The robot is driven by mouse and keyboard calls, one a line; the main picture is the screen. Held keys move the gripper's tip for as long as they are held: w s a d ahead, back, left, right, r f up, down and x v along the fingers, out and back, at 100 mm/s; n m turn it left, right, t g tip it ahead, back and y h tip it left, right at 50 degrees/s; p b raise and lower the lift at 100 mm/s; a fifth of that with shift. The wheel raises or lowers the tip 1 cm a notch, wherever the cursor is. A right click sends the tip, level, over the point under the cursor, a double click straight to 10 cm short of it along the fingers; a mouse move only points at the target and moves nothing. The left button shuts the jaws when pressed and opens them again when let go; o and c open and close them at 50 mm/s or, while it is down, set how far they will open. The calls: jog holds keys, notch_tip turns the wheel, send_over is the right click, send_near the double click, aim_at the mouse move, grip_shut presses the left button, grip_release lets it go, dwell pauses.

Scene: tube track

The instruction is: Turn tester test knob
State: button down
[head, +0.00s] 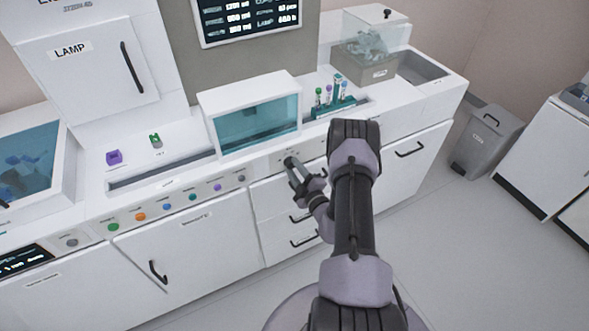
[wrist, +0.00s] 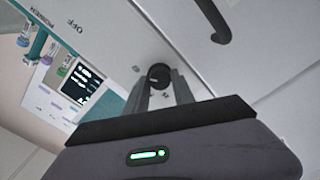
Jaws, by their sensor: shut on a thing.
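The knob (wrist: 159,76) is a small dark round dial on the white front panel, between my fingertips in the wrist view. My gripper (wrist: 161,84) is shut on it, with one grey finger on each side. In the head view my gripper (head: 291,164) reaches the panel just below the tester (head: 250,112), a white box with a teal window. The knob is mostly hidden behind the fingers there. An "OFF" label shows near the panel edge in the wrist view.
A row of coloured buttons (head: 166,209) runs along the panel to the left. A rack of capped tubes (head: 335,103) stands right of the tester. Drawers with black handles (head: 303,219) lie below my gripper. A grey bin (head: 488,140) stands on the floor at right.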

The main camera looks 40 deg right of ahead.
jog(key=c, duration=1.1)
grip_release()
jog(key=shift+o, duration=0.2)
jog(key=shift+s, duration=0.1)
jog(key=p+v, duration=0.3)
jog(key=v, duration=1.4)
jog(key=shift+a, duration=0.2)
jog(key=shift+s, duration=0.1)
